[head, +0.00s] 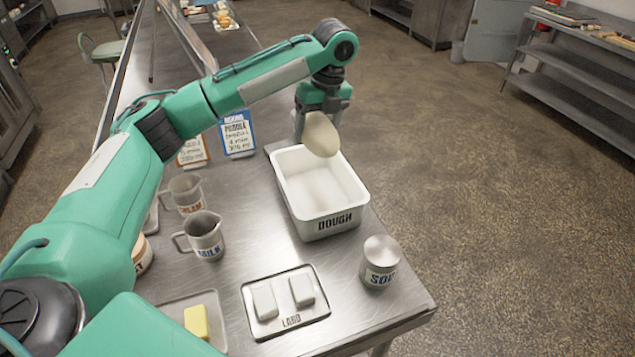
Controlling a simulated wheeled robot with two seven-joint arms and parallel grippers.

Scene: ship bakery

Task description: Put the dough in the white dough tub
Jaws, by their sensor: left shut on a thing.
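The dough (321,135) is a pale, rounded lump hanging from my left gripper (320,108). My left gripper is shut on it and points down. The dough is at the far end of the white dough tub (331,225), and in the picture it overlaps the tub's far rim. It looks to be above the tub, but its exact height is hard to tell. The tub is labelled DOUGH, stands on the steel table and looks empty inside. My right gripper is not in view.
On the table (376,320) stand a lidded tin (380,262), a lard tray (286,323) with two white blocks, a milk jug (205,237), another jug (184,193), yellow butter (197,321) and two recipe cards (237,135). The table's right edge is close to the tub.

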